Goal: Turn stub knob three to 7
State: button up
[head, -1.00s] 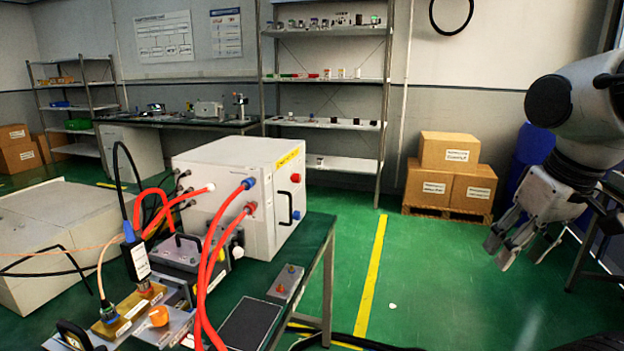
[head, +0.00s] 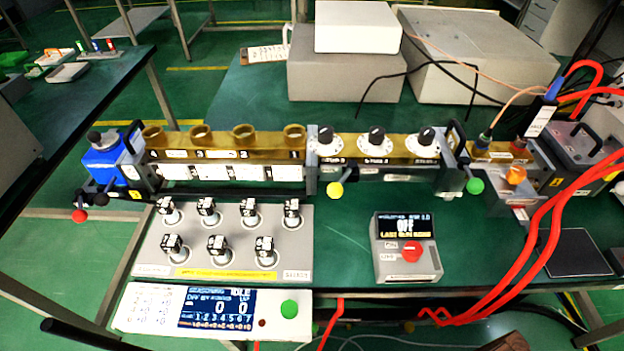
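Three black stub knobs on white round dials stand in a row on the brass waveguide (head: 352,151) at the centre. The left knob (head: 326,134) sits above a label that seems to read stub 3. The middle knob (head: 376,133) seems to be stub 2. The right knob (head: 426,136) seems to be stub 1. The dial numbers are too small to read, so I cannot tell the settings. My gripper is not in view.
A grey panel (head: 228,221) with several black-topped knobs lies in front, left of centre. A control box with a red button (head: 411,252) stands in front of the stubs. Yellow (head: 335,189) and green (head: 475,186) balls stick out nearby. Red hoses (head: 548,225) cross the right side.

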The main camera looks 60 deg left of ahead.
aim_at(325, 134)
jog(key=k+l+u, duration=0.15)
jog(key=u, duration=1.85)
jog(key=i+l+u, duration=0.25)
jog(key=k+j, duration=0.05)
jog(key=j, duration=0.05)
